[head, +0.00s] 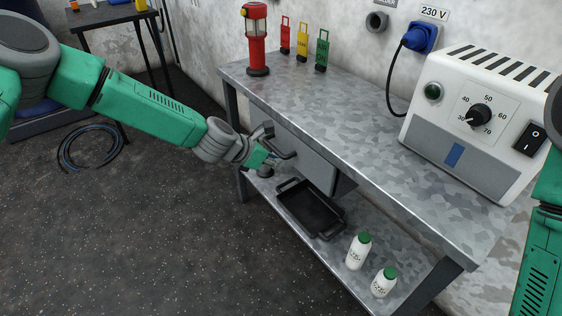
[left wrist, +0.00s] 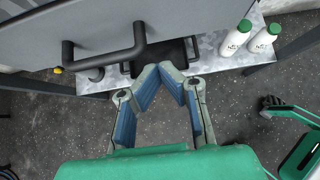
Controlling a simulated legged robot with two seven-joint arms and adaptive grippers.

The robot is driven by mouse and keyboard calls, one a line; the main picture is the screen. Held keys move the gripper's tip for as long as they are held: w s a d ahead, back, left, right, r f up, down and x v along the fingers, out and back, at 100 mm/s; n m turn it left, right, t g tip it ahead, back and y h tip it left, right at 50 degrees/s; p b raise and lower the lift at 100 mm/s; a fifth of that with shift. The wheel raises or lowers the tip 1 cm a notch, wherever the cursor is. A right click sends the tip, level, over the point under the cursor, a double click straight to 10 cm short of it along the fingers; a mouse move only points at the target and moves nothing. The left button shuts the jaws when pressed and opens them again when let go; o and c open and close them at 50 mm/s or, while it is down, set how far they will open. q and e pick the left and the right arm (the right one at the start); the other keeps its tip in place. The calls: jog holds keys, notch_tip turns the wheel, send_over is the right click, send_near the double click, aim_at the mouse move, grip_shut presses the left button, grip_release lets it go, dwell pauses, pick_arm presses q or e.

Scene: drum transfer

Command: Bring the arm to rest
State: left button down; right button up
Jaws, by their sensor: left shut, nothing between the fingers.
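My left gripper (head: 274,161) is near the front of the grey drawer or cabinet (head: 303,156) under the bench top, close to its dark handle (head: 286,153). In the left wrist view the gripper (left wrist: 161,68) is shut, its two blue-padded fingers meeting at the tips with nothing between them. The dark handle (left wrist: 110,47) lies just ahead and to the left, and the fingers look apart from it. My right arm shows only at the right edge of the head view; its gripper is out of that picture.
The workbench (head: 345,125) carries a red lantern (head: 257,45), several coloured tags and a white heater unit (head: 475,115). A black tray (head: 310,208) and two white bottles with green caps (head: 359,250) (head: 384,282) stand on the lower shelf. The floor on the left is mostly clear, with a coiled cable (head: 90,146).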

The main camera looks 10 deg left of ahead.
pick_arm(q)
jog(key=d+v, duration=0.1)
jog(key=v, duration=0.4)
jog(key=s+f+m+g+y+p, duration=0.1)
jog(key=s+f+m+g, duration=0.1)
jog(key=s+f+m, duration=0.7)
jog(key=s+f+m+g+y, duration=0.2)
jog(key=s+f+m, duration=0.2)
jog(key=s, duration=0.8)
jog(key=s+a+m+g+y, duration=0.1)
jog(key=s+a+m, duration=0.4)
jog(key=s+m, duration=0.2)
jog(key=s+a+f+m+g+y, duration=0.1)
jog(key=s+a+m+y, duration=0.1)
jog(key=s+a+m, duration=0.4)
jog(key=s+m, duration=0.2)
jog(key=s, duration=0.2)
jog(key=shift+s+a+f+g, duration=0.25)
jog(key=shift+s+f+g, duration=0.05)
jog(key=shift+s+f, duration=0.1)
pick_arm(e)
jog(key=shift+w+d+r, duration=0.1)
jog(key=shift+r, duration=0.45)
pick_arm(q)
jog(key=shift+d+r, duration=0.1)
pick_arm(e)
jog(key=shift+d, duration=0.1)
